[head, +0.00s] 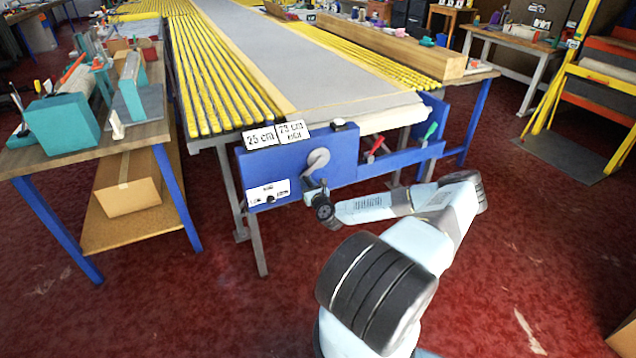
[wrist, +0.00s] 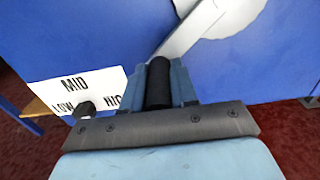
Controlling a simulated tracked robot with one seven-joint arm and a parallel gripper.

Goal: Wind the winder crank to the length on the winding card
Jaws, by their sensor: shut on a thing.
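The winder is a blue panel (head: 345,160) on the near end of the long table. Its grey crank (head: 318,158) has a round hub, and its arm hangs downward, slightly left. My gripper (head: 312,187) is at the crank's lower end. In the wrist view, my gripper (wrist: 158,75) is shut on the black crank handle (wrist: 158,88), with the grey crank arm (wrist: 205,25) just beyond. Two white cards stand on top of the panel: one reads 25 cm (head: 260,138), the other 23 cm (head: 292,132) with a smaller unclear second line.
A selector plate (head: 268,192) with a dark knob sits left of the crank; the wrist view shows LOW and MID. Red (head: 377,146) and green (head: 431,131) levers are on the right. A side bench (head: 150,135) stands left. Red floor is open in front.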

